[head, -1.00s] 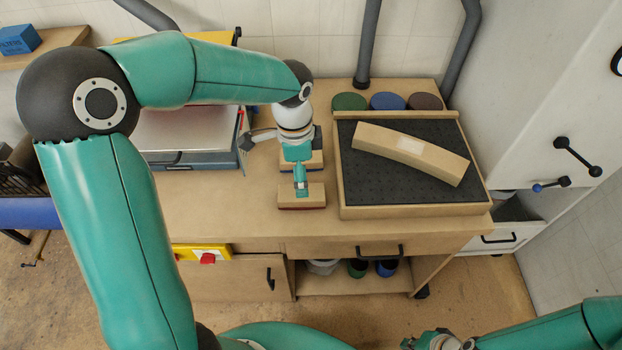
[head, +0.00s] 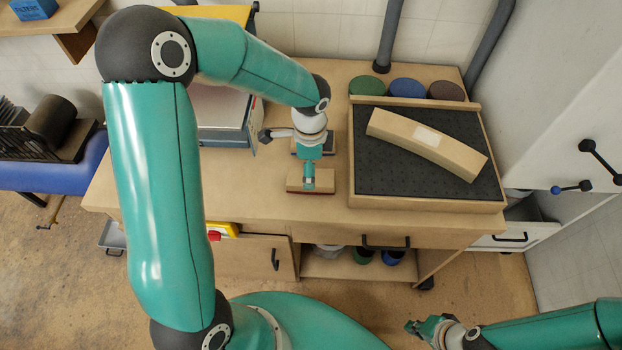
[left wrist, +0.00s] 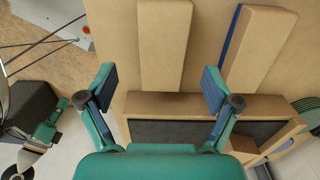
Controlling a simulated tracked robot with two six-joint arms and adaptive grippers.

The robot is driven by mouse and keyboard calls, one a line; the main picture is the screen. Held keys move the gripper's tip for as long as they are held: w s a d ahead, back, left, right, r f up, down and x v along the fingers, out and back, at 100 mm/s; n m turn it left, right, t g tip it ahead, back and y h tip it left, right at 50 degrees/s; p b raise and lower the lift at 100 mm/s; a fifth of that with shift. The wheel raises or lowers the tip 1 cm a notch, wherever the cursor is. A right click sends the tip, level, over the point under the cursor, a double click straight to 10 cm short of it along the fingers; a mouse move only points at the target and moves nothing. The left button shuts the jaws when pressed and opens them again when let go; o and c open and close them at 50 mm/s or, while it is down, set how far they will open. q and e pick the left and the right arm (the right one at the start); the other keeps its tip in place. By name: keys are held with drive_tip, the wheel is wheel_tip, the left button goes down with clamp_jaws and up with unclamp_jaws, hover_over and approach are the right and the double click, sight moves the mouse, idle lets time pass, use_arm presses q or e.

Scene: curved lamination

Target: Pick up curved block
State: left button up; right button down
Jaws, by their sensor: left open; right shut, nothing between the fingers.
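The curved block (head: 425,140) is a long, pale wooden arc with a light label. It lies on the dark mat of a wooden-rimmed tray (head: 428,201) on the bench. My left gripper (head: 309,182) points down left of the tray, apart from the curved block, over a small wooden block (head: 297,180). In the left wrist view my left gripper (left wrist: 158,85) has its fingers wide apart with nothing between them. My right gripper (head: 413,326) is shut and empty at the bottom, in front of the bench and far from the block.
Green (head: 367,85), blue (head: 407,87) and brown (head: 446,90) round discs lie behind the tray. Another small block stands behind the first, partly hidden by my left gripper. A white cabinet (head: 560,90) with black handles bounds the right.

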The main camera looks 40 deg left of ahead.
use_arm(q)
wheel_tip(320, 180, down, 5)
drive_tip(key=shift+w+r+p, duration=0.1)
drive_tip(key=shift+w+p, duration=0.05)
drive_tip(key=shift+p, duration=0.15)
drive_tip(key=shift+f, duration=0.2)
drive_tip(key=shift+f+b, duration=0.2)
drive_tip(key=shift+b, duration=0.15)
idle(0.5)
drive_tip(key=c, duration=1.5)
drive_tip(key=shift+r+p, duration=0.4)
drive_tip(key=shift+p, duration=0.05)
wheel_tip(320, 180, up, 20)
drive_tip(key=shift+f, duration=0.1)
